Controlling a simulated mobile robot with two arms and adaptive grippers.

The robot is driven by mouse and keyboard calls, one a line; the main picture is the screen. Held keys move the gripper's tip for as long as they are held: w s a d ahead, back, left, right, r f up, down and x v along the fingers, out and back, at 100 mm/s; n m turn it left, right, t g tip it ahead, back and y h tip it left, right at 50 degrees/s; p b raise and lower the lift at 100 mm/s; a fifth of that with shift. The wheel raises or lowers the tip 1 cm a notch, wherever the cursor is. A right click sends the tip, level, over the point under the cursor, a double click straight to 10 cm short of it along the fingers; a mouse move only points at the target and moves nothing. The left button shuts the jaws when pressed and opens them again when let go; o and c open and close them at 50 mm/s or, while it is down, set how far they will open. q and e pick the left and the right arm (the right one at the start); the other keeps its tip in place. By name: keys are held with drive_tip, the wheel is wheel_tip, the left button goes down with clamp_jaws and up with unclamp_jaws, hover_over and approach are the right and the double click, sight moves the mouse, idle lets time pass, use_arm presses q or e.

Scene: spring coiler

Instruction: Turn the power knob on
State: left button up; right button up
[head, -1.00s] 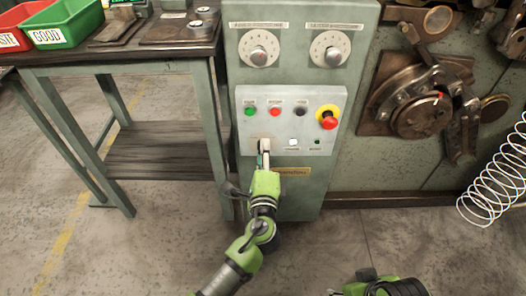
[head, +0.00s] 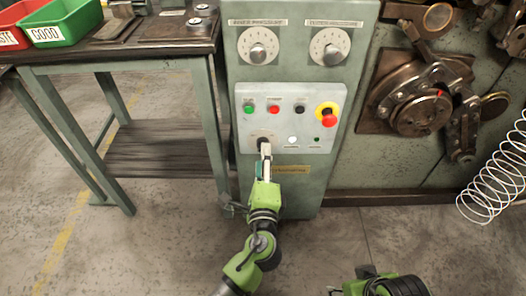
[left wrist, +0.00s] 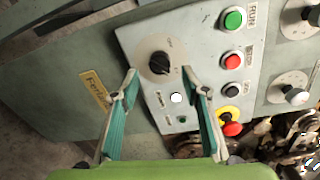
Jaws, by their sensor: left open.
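The power knob (left wrist: 159,62) is a dark round knob on a pale plate in the left wrist view. In the head view the knob (head: 263,141) sits at the lower left of the grey control panel (head: 245,120), just above my left fingertips. My left gripper (head: 265,152) is open in front of the panel. In the left wrist view its two fingers (left wrist: 167,86) are spread, with the knob beyond and between the tips, apparently clear of them. A white lamp (left wrist: 176,98) beside the knob looks bright.
Green, red and black buttons (head: 274,109) and a red emergency stop (head: 328,116) are higher on the panel. Two dials (head: 258,53) are above. A workbench (head: 120,68) stands left, coiler linkage (head: 425,112) and a spring (head: 495,180) right.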

use_arm(q)
drive_tip(key=s, duration=0.8)
drive_tip(key=shift+r, duration=0.3)
